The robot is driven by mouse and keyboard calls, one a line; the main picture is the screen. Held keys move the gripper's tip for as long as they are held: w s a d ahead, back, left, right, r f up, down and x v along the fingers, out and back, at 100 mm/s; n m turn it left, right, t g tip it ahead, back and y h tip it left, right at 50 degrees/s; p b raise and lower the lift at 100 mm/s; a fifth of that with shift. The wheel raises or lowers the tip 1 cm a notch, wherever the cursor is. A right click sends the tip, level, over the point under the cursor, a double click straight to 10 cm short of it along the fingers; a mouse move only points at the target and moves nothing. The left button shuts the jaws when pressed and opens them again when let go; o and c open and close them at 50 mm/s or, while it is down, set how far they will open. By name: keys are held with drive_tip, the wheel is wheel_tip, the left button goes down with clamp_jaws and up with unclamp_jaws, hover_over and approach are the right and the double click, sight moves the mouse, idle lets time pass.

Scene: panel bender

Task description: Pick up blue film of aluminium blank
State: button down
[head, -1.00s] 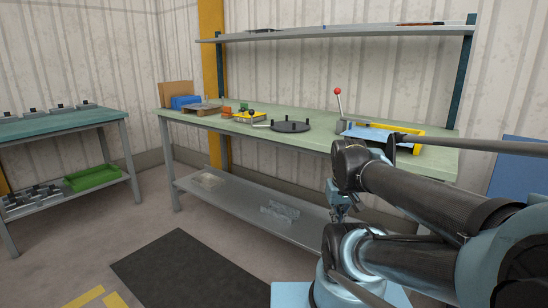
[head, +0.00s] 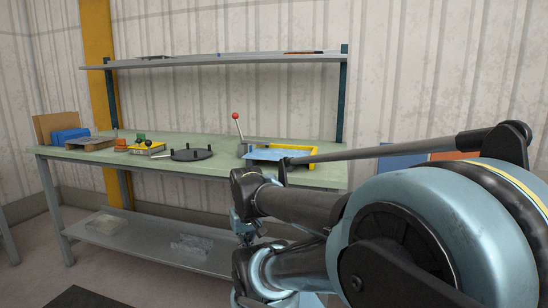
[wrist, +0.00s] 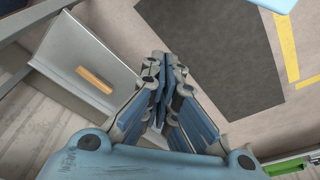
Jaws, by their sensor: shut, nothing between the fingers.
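A light blue sheet (head: 272,154), which looks like the film-covered aluminium blank, lies at the yellow frame (head: 316,157) on the green bench. I cannot tell the film apart from the blank at this distance. My gripper (wrist: 160,58) points down toward the floor in the wrist view, with its fingertips together and nothing between them. In the head view my gripper (head: 244,232) is partly hidden by my arm, in front of the bench and below its top. It is well apart from the sheet, which does not show clearly in the wrist view.
The green bench (head: 215,168) also holds a lever with a red knob (head: 236,116), a dark round plate (head: 190,155), a yellow box (head: 146,148) and blue blocks (head: 70,135). A shelf (head: 220,60) hangs above. A dark mat (wrist: 215,55) lies on clear floor.

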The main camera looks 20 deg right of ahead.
drive_tip(key=c, duration=2.2)
unclamp_jaws()
drive_tip(key=o, duration=0.4)
wheel_tip(320, 180, up, 2)
drive_tip(key=shift+s+r, duration=0.1)
drive_tip(key=shift+r, duration=0.05)
drive_tip(key=shift+o, duration=0.2)
drive_tip(key=w+d+r+m+g, duration=0.1)
drive_tip(key=w+d+r+m, duration=0.3)
drive_tip(key=w+r, duration=1.3)
drive_tip(key=w+d+r+m+g, duration=0.15)
drive_tip(key=w+d+r, duration=0.35)
drive_tip(key=w+r, duration=1.1)
drive_tip(key=w+d+r+m, duration=0.2)
drive_tip(key=w+d+r, duration=0.25)
drive_tip(key=w, duration=0.55)
drive_tip(key=f, duration=1.2)
drive_tip(key=shift+w+d, duration=0.2)
drive_tip(key=shift+d, duration=0.2)
drive_tip(key=shift+s+d+f, duration=0.1)
drive_tip(key=shift+d+f, duration=0.05)
drive_tip(key=shift+f, duration=1.25)
drive_tip(key=shift+d+f, duration=0.15)
drive_tip(key=shift+f, duration=1.2)
